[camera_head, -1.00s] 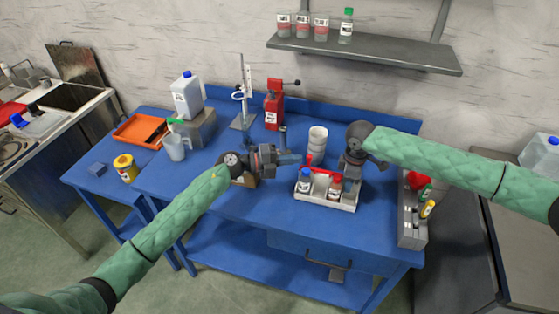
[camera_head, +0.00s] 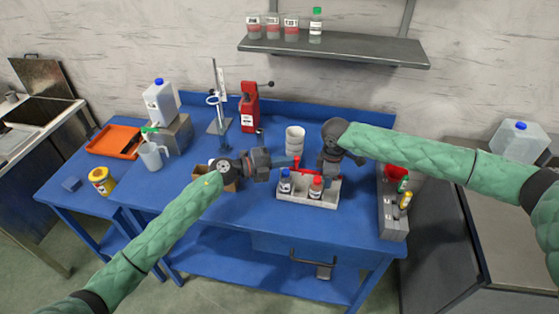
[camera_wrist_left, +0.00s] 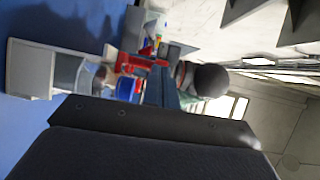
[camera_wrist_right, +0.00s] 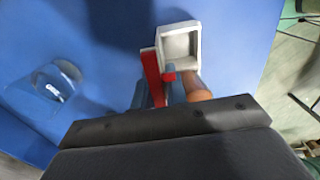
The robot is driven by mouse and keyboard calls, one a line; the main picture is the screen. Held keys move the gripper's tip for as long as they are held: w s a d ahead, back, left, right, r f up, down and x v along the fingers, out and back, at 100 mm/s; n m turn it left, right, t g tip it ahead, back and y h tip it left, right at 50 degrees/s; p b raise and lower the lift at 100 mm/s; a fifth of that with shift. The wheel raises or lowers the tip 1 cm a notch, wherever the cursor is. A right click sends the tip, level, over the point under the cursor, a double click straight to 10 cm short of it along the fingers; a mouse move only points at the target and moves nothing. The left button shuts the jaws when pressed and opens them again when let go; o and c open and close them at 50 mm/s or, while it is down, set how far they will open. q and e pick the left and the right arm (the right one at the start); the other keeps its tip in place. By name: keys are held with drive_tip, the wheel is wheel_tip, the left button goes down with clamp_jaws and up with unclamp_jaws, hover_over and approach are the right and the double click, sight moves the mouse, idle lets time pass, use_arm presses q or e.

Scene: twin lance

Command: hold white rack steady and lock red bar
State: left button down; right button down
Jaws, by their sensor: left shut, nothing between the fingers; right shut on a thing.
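The white rack (camera_head: 322,201) stands on the blue bench with a blue-capped bottle (camera_head: 285,182) and a red-capped bottle (camera_head: 316,187) in it. The red bar (camera_wrist_right: 152,77) runs along the rack's back, with a short upright red piece near its left end. My left gripper (camera_head: 292,162) is shut and empty beside that upright piece; whether they touch is unclear. The bar also shows in the left wrist view (camera_wrist_left: 142,61), close to the fingers. My right gripper (camera_head: 327,166) is shut on the rack at its right rear; the contact is mostly hidden. An empty rack compartment shows in the right wrist view (camera_wrist_right: 178,46).
White stacked cups (camera_head: 295,141) stand behind the rack. A brown box (camera_head: 230,183) sits under my left wrist. A grey holder (camera_head: 393,222) with coloured items stands at the bench's right edge. The bench's front is clear.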

drive_tip(key=shift+a, duration=0.15)
use_arm(q)
drive_tip(key=v, duration=1.4)
use_arm(e)
drive_tip(key=c, duration=1.3)
unclamp_jaws()
drive_tip(key=shift+c, duration=0.2)
drive_tip(key=shift+r, duration=0.15)
